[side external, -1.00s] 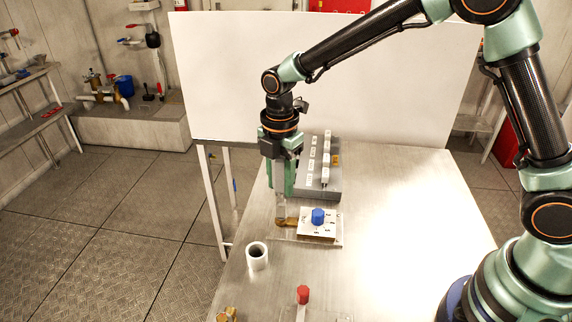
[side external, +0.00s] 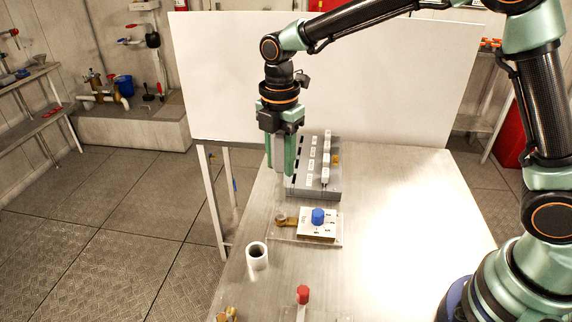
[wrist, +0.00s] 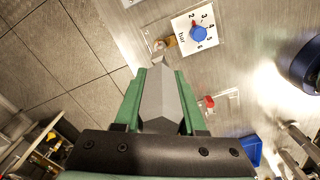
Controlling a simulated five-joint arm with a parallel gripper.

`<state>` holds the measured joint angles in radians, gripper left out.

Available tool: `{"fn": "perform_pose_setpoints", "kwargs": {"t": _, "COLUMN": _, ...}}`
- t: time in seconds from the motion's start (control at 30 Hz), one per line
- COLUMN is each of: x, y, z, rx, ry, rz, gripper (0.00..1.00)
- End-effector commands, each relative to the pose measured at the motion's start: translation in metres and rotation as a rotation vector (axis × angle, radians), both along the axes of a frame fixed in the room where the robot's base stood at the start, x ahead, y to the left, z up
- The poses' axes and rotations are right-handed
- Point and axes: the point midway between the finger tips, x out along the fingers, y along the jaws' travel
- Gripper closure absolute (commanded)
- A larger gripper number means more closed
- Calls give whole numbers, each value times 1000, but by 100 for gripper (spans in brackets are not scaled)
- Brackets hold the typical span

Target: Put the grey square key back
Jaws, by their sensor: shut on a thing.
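The grey square key (wrist: 158,103) is clamped between the green fingers of my gripper (wrist: 157,80). In the side external view the grey key (side external: 280,158) is upright between the fingers of my gripper (side external: 281,172), mostly hidden by them. My gripper is pointing down, above the table and clear of the brass fitting (side external: 281,218). The fitting also shows in the wrist view (wrist: 170,41), beyond the key's end. A grey block with white labels (side external: 316,193) stands just right of and behind my gripper, with a row of pale pieces along it.
A white dial plate (side external: 305,228) with a blue knob (side external: 318,215) sits beside the brass fitting. A red knob (side external: 302,292) is at the front. The right of the table is clear.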

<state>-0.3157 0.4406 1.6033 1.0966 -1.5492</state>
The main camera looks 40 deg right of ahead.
Motion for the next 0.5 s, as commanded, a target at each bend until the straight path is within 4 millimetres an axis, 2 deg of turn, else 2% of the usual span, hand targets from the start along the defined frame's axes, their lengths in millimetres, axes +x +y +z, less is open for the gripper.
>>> {"fn": "perform_pose_setpoints", "kwargs": {"t": 0.13, "x": 0, "y": 0, "z": 7, "rx": 0, "ry": -1, "rz": 0, "gripper": 100}}
{"fn": "perform_pose_setpoints", "kwargs": {"t": 0.4, "x": 0, "y": 0, "z": 8, "rx": 0, "ry": 0, "rz": 0, "gripper": 100}}
{"fn": "perform_pose_setpoints", "kwargs": {"t": 0.5, "x": -1, "y": 6, "z": 14, "rx": 1, "ry": -3, "rz": 1, "gripper": 100}}
